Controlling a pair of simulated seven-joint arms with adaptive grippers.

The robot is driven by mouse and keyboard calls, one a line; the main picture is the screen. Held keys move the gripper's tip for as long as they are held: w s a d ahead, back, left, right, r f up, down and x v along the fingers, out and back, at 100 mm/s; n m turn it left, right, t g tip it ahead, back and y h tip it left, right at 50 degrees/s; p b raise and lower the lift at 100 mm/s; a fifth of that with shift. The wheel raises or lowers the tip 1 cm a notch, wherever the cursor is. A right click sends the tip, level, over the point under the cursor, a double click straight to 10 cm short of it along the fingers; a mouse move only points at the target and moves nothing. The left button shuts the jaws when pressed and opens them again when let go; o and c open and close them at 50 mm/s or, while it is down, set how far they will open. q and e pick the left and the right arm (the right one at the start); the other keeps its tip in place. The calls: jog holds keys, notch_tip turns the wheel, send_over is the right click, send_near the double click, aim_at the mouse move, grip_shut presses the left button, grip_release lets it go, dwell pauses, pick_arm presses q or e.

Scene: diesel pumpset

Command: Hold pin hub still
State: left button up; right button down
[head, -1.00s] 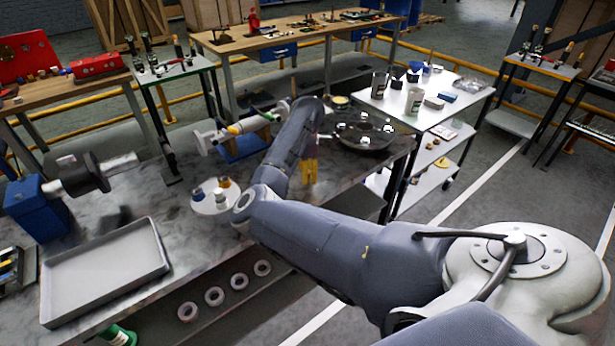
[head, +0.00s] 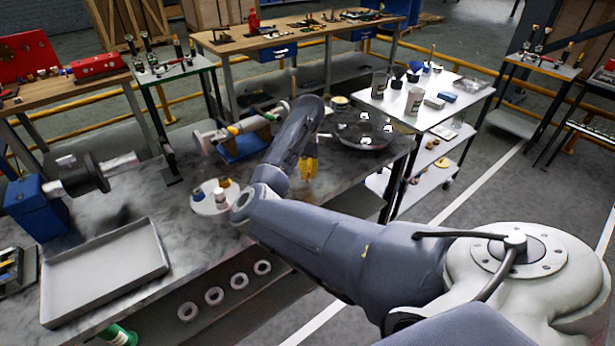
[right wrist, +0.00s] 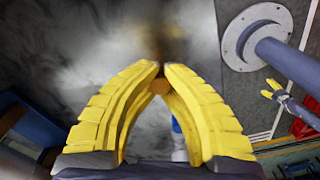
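I cannot pick out the pin hub with certainty. A dark hub-like part (head: 80,172) sits on a shaft at a blue block on the bench's left side. My right gripper (head: 308,168) points down over the right part of the bench. In the right wrist view its yellow fingers (right wrist: 160,72) arch together, with tips almost meeting. A small brown round piece (right wrist: 158,87) shows between them and seems to touch both. A small yellow-tipped claw, seemingly my left gripper (right wrist: 273,91), shows at the right edge with its tips apart. It is not in the head view.
A round white dish (head: 212,204) with small parts stands left of my right arm. A dark round pan (head: 362,140) lies beyond the gripper. An empty grey tray (head: 60,305) fills the front left. A white cart (head: 440,112) stands to the right.

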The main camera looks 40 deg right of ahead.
jog(key=shift+r, duration=1.6)
